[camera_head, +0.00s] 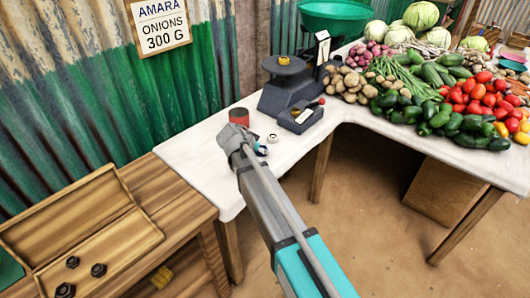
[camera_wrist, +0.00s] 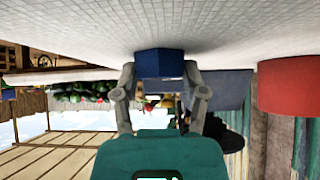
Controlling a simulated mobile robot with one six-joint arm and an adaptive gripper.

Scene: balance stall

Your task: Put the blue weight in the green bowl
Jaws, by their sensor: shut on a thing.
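In the wrist view, the blue weight (camera_wrist: 160,64) is a small faceted block between the fingers of my gripper (camera_wrist: 160,82), which is shut on it. The weight is at the white tabletop, with a dark shadow beside it; I cannot tell whether it touches. In the head view, my arm hides the blue weight and most of my gripper, above the left part of the white table (camera_head: 200,160).
A dark scale (camera_head: 290,92) with a round plate stands ahead. A red cylinder (camera_head: 239,116) stands close to my gripper. Vegetables (camera_head: 440,90) crowd the right. A wooden box (camera_head: 95,240) with dark weights is at the left.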

